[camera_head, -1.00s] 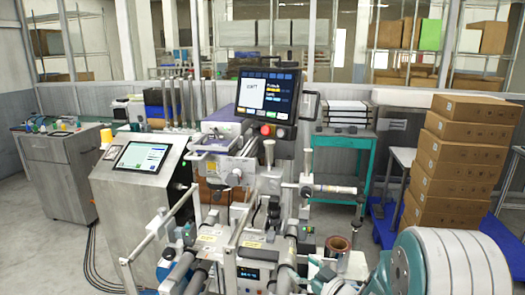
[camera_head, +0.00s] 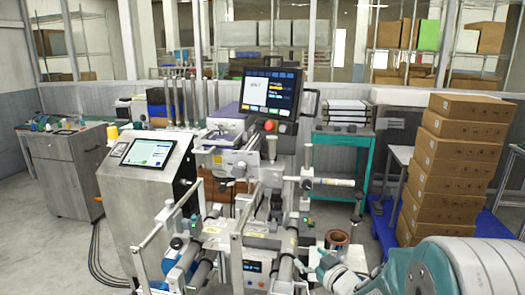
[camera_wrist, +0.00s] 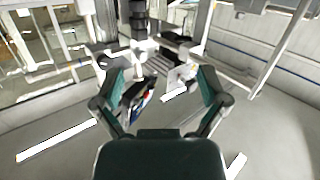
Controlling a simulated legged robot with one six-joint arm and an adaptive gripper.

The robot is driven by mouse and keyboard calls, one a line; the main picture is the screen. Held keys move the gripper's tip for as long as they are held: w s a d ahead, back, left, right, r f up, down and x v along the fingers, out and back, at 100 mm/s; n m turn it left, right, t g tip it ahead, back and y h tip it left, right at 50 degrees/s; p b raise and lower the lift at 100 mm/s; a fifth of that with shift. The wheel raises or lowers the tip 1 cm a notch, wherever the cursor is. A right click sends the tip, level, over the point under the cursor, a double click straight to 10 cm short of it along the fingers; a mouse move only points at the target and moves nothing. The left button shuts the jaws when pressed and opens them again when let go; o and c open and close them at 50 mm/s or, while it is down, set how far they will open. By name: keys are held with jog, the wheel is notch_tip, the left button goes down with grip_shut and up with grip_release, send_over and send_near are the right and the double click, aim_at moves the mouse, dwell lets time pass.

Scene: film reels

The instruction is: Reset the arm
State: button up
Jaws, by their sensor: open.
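My gripper (camera_wrist: 163,78) is open in the wrist view, its two dark green fingers spread wide with nothing between them. Parts of the machine, blurred and tilted, show beyond the fingers. In the head view my teal and grey arm (camera_head: 465,268) fills the lower right corner. A pale and teal part of my arm reaches left in front of the machine's lower right side. The film machine (camera_head: 225,232) stands in the middle, with its bars, rollers and a dark monitor (camera_head: 270,92). A copper-coloured reel (camera_head: 337,237) is at its lower right, close to my arm.
A grey console with a lit screen (camera_head: 147,153) stands left of the machine. Stacked brown boxes (camera_head: 455,165) rise on the right above a blue pallet. A teal cart (camera_head: 340,140) stands behind. Open floor (camera_head: 35,240) shows at the left.

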jog(key=s+d+r+m+g+h, duration=0.2)
jog(key=s+d+r+m+h, duration=0.2)
jog(key=s+d+r+h, duration=0.35)
jog(key=s+a+m+g, duration=0.1)
jog(key=s+a+g, duration=0.1)
jog(key=s, duration=0.9)
jog(key=s+a+m+g, duration=0.1)
jog(key=s+g, duration=0.3)
jog(key=s, duration=0.8)
jog(key=shift+a+m+g, duration=0.3)
jog(key=shift+a+g, duration=0.1)
jog(key=shift+a, duration=0.4)
jog(key=shift+s, duration=0.1)
